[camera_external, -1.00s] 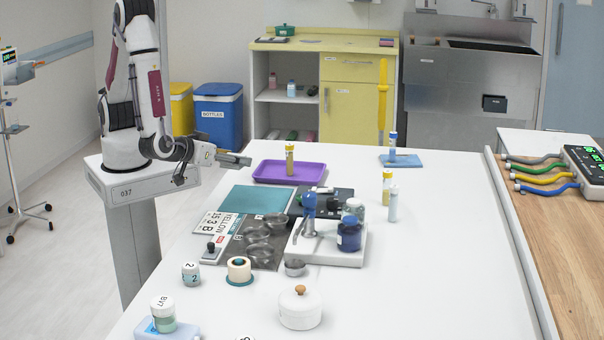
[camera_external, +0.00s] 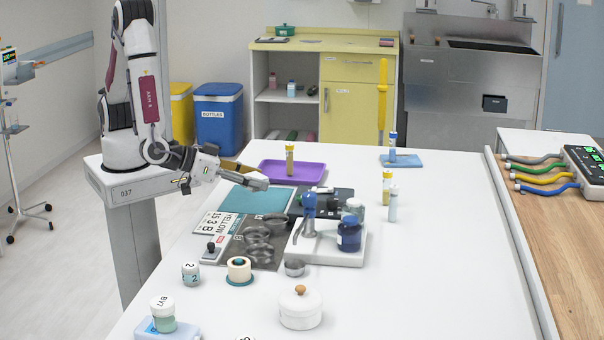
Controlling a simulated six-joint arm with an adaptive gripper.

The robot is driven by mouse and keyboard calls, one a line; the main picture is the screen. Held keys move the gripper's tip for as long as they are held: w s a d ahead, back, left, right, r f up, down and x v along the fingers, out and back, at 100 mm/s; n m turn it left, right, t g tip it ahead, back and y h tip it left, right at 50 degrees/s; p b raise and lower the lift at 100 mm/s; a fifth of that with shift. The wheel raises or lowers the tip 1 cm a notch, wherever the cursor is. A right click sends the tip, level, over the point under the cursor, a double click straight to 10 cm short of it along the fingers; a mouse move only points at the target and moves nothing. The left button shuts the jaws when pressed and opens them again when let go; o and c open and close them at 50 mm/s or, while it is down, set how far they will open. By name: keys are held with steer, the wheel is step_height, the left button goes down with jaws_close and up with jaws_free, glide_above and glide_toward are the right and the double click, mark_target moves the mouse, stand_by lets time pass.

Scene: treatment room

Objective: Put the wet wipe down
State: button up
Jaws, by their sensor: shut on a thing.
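My gripper (camera_external: 256,182) is at the left side of the white table, above the far edge of the teal mat (camera_external: 258,200) and in front of the purple tray (camera_external: 268,179). It points right and slightly down. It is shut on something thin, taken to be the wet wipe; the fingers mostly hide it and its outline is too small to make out. The gripper is apart from the tray's yellow-capped bottle (camera_external: 290,160).
A dark mat with several metal rings (camera_external: 258,240) lies nearer. A white lidded pot (camera_external: 300,309) and a tape roll (camera_external: 239,270) are in front. The table's right half (camera_external: 450,260) is mostly clear.

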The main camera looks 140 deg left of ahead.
steer(key=w+d+r+m+t+h, duration=0.4)
steer(key=w+d+m+h, duration=0.2)
steer(key=d, duration=0.4)
steer(key=w+d+r+m+t+h, duration=0.5)
steer(key=w+d+m+h, duration=0.1)
steer(key=w+d+m, duration=0.2)
steer(key=shift+w+d+r+h, duration=0.15)
steer(key=shift+w+d+h, duration=0.2)
steer(key=shift+d, duration=0.55)
steer(key=shift+s+d, duration=0.1)
